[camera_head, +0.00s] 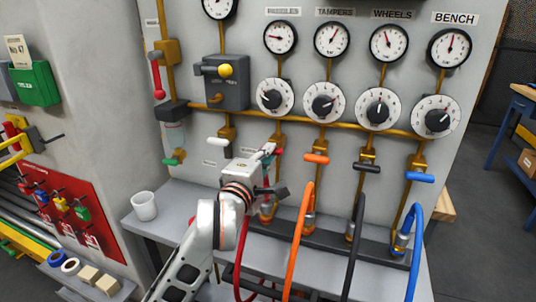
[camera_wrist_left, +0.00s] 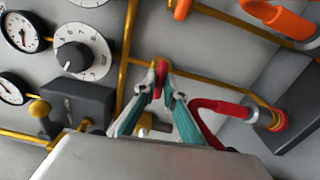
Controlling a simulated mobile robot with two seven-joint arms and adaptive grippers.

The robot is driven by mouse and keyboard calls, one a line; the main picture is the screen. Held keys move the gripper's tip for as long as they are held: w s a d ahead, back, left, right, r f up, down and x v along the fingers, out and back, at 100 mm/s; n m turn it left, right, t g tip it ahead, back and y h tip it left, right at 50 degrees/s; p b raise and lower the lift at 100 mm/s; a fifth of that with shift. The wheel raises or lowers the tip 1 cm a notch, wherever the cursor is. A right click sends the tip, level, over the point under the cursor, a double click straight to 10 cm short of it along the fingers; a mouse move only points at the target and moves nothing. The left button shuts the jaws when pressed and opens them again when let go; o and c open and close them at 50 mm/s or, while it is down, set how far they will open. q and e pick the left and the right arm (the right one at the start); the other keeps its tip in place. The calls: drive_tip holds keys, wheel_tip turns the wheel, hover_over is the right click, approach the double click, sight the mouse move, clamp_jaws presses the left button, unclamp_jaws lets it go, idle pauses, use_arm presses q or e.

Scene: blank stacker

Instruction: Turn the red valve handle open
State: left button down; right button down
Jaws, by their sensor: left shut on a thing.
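The red valve handle (camera_head: 279,152) is on the vertical yellow pipe above the red hose, mostly covered by my left gripper. In the wrist view the red handle (camera_wrist_left: 160,80) shows between the fingertips. My left gripper (camera_head: 268,149) reaches up to it from below, and its fingers (camera_wrist_left: 161,72) are closed on the handle. The exact angle of the handle is hard to tell. My right gripper is not in view.
An orange handle (camera_head: 316,158), a black handle (camera_head: 368,167) and a blue handle (camera_head: 420,177) stand in a row to the right. A white handle (camera_head: 217,141) is to the left. Red (camera_wrist_left: 212,106), orange (camera_head: 298,240), black and blue hoses hang below. A white cup (camera_head: 144,207) stands on the ledge.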

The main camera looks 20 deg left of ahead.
use_arm(q)
drive_tip(key=n+b, duration=0.1)
drive_tip(key=n, duration=1.6)
drive_tip(key=shift+a+r, duration=0.1)
drive_tip(key=shift+r, duration=0.15)
idle(0.5)
drive_tip(key=c, duration=2.2)
unclamp_jaws()
drive_tip(key=shift+o, duration=0.5)
drive_tip(key=shift+w, duration=0.1)
drive_tip(key=shift+f, duration=0.2)
drive_tip(key=s, duration=0.7)
drive_tip(key=shift+s, duration=0.3)
